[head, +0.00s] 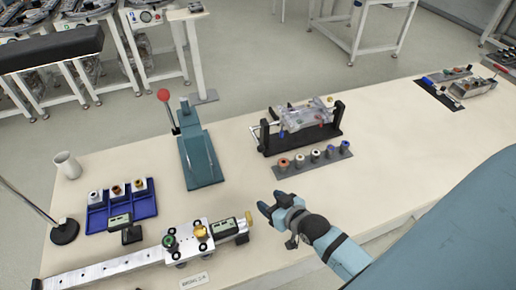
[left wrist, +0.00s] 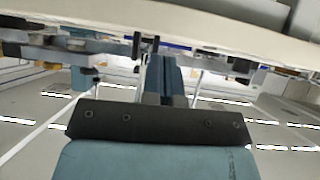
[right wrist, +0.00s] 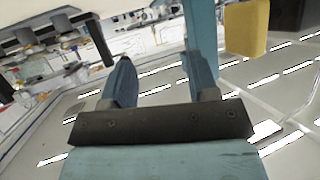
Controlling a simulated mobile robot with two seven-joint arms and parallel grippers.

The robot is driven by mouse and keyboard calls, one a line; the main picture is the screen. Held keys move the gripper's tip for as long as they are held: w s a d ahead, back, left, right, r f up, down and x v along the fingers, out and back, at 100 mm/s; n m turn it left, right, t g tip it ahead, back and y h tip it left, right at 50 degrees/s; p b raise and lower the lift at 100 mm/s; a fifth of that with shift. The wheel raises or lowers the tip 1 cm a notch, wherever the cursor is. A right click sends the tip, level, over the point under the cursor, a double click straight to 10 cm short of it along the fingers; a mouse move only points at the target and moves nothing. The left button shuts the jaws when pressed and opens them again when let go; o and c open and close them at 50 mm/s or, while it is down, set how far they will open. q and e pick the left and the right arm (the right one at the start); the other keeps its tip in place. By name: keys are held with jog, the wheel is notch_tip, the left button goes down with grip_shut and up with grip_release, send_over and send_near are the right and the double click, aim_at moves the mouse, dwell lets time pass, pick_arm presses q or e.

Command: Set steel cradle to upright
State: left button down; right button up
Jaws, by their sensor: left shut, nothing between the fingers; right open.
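The steel cradle (head: 305,115) is a shiny grey frame hung between two black end posts of a dark stand (head: 300,140), at the middle back of the table in the head view. Small blue and red parts show on its lower front side. I cannot tell its exact tilt. My right gripper (head: 270,204) is open and empty, in front of the stand and apart from it. Its two fingers show spread in the right wrist view (right wrist: 162,75). My left gripper (left wrist: 160,75) is shut and empty in the left wrist view; it is outside the head view.
A grey strip with several ring-like pieces (head: 315,158) lies just before the stand. A teal press with a red knob (head: 200,155), a blue tray (head: 122,212) and a long rail with a slide (head: 110,268) are to the left. Table space right of the strip is clear.

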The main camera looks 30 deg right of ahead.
aim_at(258, 144)
jog(key=w+d+r+m+t+h+b, duration=0.1)
jog(key=w+d+r+m+t+h, duration=0.15)
jog(key=w+d+t, duration=0.45)
jog(key=w, duration=0.4)
jog(key=w+d+g, duration=0.1)
jog(key=w, duration=0.3)
jog(key=w+f+g+p, duration=0.1)
jog(key=w, duration=0.3)
jog(key=shift+d, duration=0.15)
grip_shut()
